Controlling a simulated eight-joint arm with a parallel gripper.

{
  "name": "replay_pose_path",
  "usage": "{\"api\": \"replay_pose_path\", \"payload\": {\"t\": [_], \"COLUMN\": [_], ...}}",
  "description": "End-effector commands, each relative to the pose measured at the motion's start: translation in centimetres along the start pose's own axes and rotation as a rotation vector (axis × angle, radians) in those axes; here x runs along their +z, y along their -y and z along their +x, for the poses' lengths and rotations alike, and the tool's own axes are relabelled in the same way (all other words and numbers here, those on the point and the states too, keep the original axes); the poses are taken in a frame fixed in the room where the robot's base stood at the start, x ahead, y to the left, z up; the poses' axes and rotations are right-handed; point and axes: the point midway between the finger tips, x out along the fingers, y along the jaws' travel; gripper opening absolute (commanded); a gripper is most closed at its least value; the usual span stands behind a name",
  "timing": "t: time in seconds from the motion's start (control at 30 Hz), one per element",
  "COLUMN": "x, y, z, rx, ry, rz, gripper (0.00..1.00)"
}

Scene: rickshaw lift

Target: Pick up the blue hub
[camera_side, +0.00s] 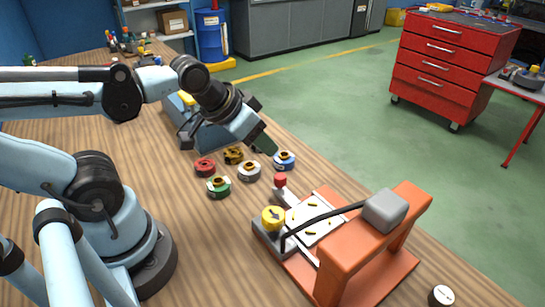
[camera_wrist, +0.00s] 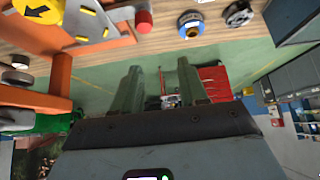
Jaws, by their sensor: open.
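The blue hub (camera_side: 285,161) stands on the wooden bench near its far edge, at the right end of a cluster of hubs. It has a blue ring, a pale body and a brass-coloured centre. It also shows at the top of the wrist view (camera_wrist: 190,25), beyond the fingertips. My gripper (camera_side: 266,147) is tilted down just left of and above the blue hub in the side view. In the wrist view my gripper (camera_wrist: 160,66) has its two green fingers apart, with only floor and a red cabinet visible between them. Nothing is held.
Red (camera_side: 205,168), yellow (camera_side: 233,155), grey-white (camera_side: 249,171) and green (camera_side: 218,188) hubs stand close by. A dark hub (camera_wrist: 238,13) shows beside the blue one. An orange press-like fixture (camera_side: 330,262) with a red knob (camera_side: 280,180) stands to the right. A blue-grey box is behind my gripper.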

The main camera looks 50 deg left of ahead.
Motion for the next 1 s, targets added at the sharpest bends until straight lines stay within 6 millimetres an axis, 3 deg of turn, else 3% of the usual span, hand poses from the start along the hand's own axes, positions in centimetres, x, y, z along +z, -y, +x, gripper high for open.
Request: {"api": "replay_pose_path", "payload": {"t": [0.13,0.4,0.77,1.0], "x": [0.0,0.0,-0.3,-2.9], "y": [0.0,0.0,0.1,1.2], "z": [0.0,0.0,0.0,0.3], "rx": [0.000,0.000,-0.002,-0.030], "ry": [0.000,0.000,0.010,0.130], "rz": [0.000,0.000,-0.016,-0.191], "gripper": [0.46,0.87,0.89,0.89]}}
